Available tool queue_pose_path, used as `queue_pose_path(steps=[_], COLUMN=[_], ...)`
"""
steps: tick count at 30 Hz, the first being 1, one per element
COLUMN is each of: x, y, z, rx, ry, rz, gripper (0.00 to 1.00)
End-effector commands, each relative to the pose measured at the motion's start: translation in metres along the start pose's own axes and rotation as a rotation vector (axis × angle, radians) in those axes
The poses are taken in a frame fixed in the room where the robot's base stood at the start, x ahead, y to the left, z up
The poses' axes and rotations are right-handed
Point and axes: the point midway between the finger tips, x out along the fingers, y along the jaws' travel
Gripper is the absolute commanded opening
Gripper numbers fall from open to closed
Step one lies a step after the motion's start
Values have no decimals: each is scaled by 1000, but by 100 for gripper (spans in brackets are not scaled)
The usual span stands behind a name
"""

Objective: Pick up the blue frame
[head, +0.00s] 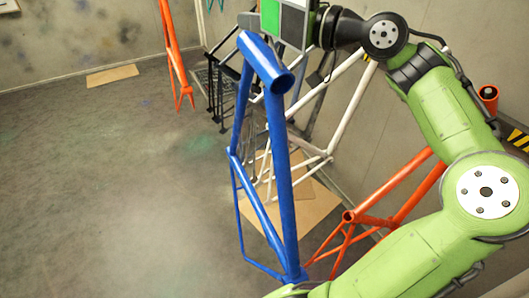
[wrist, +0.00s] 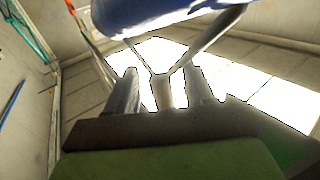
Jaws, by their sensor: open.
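The blue frame (head: 281,165) hangs or stands upright in the middle of the head view, its thick short tube at the top and its thinner tubes running down. In the wrist view a large blue tube (wrist: 165,12) crosses the top of the picture, beyond the fingertips. My gripper (wrist: 160,75) is open, with its two fingers apart. A pale Y-shaped tube shows between them in the picture; I cannot tell which frame it belongs to or how deep it lies. In the head view my gripper's body is just behind and above the blue frame's top; its fingertips are not clear there.
White frames (head: 345,115) stand close behind the blue one, near the wall. An orange frame (head: 400,188) is at the right beside my arm, and another orange frame (head: 173,50) hangs at the back left. Cardboard (head: 112,75) lies on the floor. The left floor is clear.

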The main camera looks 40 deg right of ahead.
Motion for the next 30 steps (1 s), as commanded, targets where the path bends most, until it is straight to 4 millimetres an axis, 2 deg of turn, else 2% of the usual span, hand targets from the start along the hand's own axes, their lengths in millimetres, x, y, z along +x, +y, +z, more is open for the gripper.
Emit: queue_pose_path(steps=[3,9,18,20,30], x=[13,14,13,13,13], y=[-1,0,0,0,0], z=[-1,-1,-1,-1,-1], rx=[-1,-1,-1,-1,-1], ry=[-1,1,0,0,0], rz=[-1,0,0,0,0], gripper=[53,53,7,0,0])
